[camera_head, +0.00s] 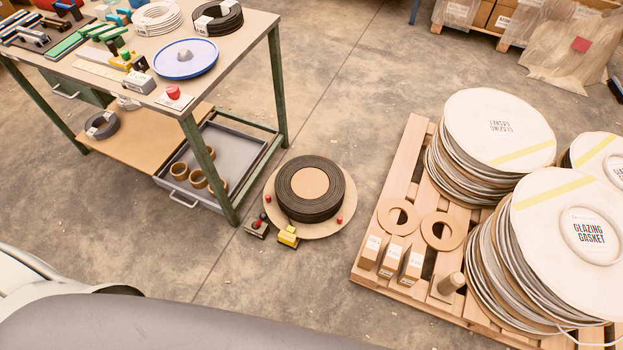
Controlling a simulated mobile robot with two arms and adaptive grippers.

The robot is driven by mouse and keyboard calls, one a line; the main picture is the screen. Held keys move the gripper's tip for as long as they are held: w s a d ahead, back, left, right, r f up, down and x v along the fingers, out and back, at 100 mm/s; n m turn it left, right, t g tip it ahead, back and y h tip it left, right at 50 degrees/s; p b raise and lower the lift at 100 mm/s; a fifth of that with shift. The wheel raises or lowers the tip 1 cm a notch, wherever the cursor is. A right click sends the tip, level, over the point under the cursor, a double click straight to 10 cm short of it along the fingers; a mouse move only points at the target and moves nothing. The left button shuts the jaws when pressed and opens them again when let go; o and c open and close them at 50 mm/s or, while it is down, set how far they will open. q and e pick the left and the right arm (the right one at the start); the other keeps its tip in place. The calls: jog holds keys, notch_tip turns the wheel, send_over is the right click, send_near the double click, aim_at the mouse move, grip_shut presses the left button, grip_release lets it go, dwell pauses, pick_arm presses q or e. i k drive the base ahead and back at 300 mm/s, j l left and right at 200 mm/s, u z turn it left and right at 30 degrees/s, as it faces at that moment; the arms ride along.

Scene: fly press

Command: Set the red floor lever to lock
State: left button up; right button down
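Neither of my grippers is in view.
The black coil (311,189) lies on a round tan board (326,229) with small red knobs near its rim. A green-legged workbench (235,45) stands at left. A wooden pallet (362,272) with gasket stacks is at right. Open floor lies in front.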

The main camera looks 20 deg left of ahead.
aim_at(255, 226)
jog(key=u, duration=1.05)
